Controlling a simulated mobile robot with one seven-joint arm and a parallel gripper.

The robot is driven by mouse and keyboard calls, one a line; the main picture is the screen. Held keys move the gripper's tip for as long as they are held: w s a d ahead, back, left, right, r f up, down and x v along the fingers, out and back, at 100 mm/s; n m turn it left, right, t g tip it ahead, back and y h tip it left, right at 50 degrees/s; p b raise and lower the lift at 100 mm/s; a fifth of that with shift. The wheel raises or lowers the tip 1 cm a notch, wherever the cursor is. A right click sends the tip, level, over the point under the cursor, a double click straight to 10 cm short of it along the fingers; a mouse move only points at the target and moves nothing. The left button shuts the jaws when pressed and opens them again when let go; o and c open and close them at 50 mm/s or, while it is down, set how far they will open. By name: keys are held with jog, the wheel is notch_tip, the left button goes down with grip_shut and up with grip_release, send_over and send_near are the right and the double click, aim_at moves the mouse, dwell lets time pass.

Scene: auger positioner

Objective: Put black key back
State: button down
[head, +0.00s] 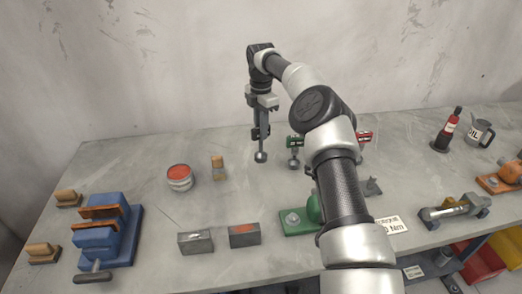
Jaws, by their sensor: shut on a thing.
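My gripper (262,128) is shut on the black key (261,147), above the back middle of the table. The key hangs upright below the fingers, with a round grey end at the bottom. Its upper part is partly hidden by the fingers. I cannot tell whether its lower end touches the table. A similar key with a green head (295,142) stands just to the right. A red-headed one (364,135) shows partly behind my arm.
Two grey blocks (195,243) lie at the front. A blue vise (108,232) stands at left, a red-topped tin (179,177) at middle left. A green-based device (298,221) is partly hidden by my arm. An oil can (479,133) stands at back right. The back left is clear.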

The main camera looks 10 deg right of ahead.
aim_at(261, 153)
jog(key=shift+f, duration=2.7)
jog(key=c, duration=1.6)
grip_release()
jog(key=shift+f, duration=0.1)
jog(key=shift+c, duration=0.2)
